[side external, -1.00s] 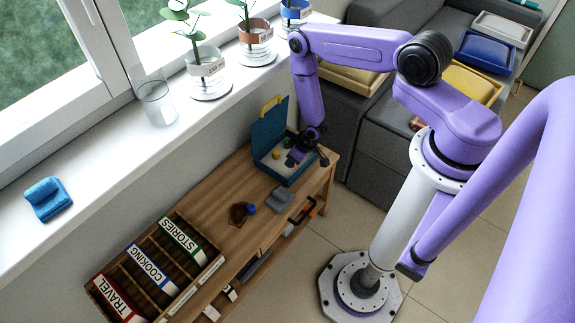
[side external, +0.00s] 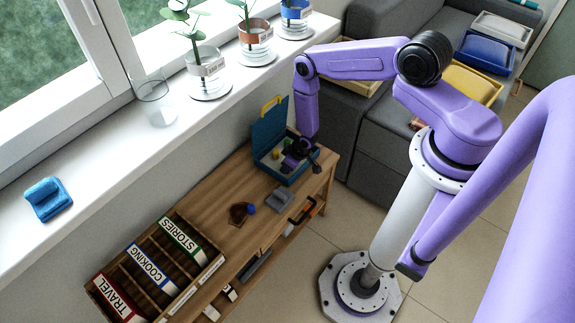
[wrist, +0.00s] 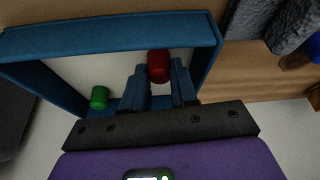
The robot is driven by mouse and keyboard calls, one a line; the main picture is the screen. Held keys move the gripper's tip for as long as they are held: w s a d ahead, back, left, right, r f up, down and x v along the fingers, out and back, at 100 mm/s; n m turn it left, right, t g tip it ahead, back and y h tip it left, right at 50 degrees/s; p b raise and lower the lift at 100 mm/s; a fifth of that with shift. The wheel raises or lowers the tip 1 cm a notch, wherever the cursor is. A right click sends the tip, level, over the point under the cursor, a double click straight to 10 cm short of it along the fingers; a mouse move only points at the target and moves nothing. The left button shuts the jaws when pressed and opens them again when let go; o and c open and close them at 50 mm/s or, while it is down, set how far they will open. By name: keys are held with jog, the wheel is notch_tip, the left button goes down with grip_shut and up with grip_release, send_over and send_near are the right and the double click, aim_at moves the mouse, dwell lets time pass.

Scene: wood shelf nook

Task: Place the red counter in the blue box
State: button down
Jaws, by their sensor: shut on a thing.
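The blue box (side external: 266,131) stands open on the wooden bench, its lid raised toward the wall; its rim also shows in the wrist view (wrist: 100,33). My gripper (wrist: 160,72) is shut on the red counter (wrist: 158,64), which sits between the fingertips. In the wrist view they are over the box's pale inside, close to the near wall; how high they are above its floor I cannot tell. In the side view my gripper (side external: 290,164) is at the box and hides the red counter. A green counter (wrist: 99,97) lies inside the box.
A grey object (side external: 280,198) and a brown item (side external: 240,213) with a blue piece lie on the wooden bench (side external: 212,190) near the box. A divided rack (side external: 165,262) with labelled sections stands at the left end. A windowsill with plants (side external: 207,78) runs behind.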

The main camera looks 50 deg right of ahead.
jog(key=shift+f, duration=0.15)
jog(key=c, duration=0.9)
grip_release()
